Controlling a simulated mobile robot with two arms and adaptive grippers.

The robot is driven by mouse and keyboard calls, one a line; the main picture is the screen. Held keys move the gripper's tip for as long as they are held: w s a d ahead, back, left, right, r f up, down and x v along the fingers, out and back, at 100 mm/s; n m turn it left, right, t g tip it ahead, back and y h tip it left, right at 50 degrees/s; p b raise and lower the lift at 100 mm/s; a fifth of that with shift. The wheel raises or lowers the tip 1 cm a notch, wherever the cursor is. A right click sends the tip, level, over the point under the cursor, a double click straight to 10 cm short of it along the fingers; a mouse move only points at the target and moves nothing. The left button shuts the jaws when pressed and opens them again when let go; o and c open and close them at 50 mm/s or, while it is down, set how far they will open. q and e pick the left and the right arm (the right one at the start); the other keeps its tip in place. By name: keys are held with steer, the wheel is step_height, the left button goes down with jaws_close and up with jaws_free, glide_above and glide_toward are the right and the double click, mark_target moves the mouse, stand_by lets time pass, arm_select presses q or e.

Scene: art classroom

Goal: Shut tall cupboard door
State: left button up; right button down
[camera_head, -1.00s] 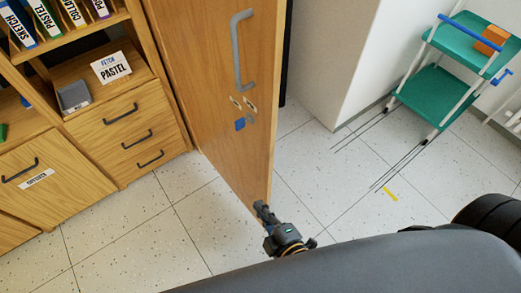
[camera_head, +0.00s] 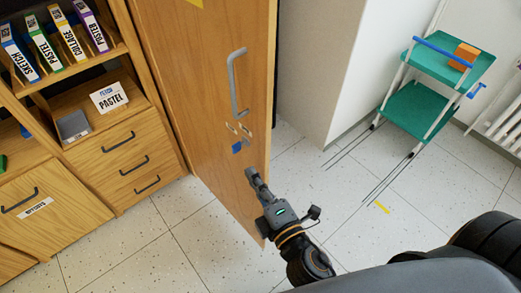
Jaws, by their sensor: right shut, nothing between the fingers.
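The tall cupboard door (camera_head: 205,110) is wooden and stands open, swung out from the cupboard towards me. It has a long grey handle (camera_head: 236,84), with a lock and a blue tag (camera_head: 238,147) below. My right gripper (camera_head: 252,177) is shut and empty, in front of the lower part of the door near its free edge. I cannot tell whether its fingertips touch the door. My left gripper is not in view.
Wooden shelves with binders (camera_head: 57,50) and drawers (camera_head: 128,155) stand at the left. A green trolley (camera_head: 420,108) stands at the back right by the wall, near a radiator (camera_head: 508,122). The speckled floor (camera_head: 130,245) is clear in front of the drawers.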

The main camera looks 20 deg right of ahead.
mark_target(261, 158)
steer(key=w+d, duration=0.1)
steer(key=w+d+p, duration=0.1)
steer(key=w, duration=0.1)
steer(key=w+d+p, duration=0.1)
steer(key=w, duration=0.1)
steer(key=shift+d, duration=0.15)
stand_by(0.3)
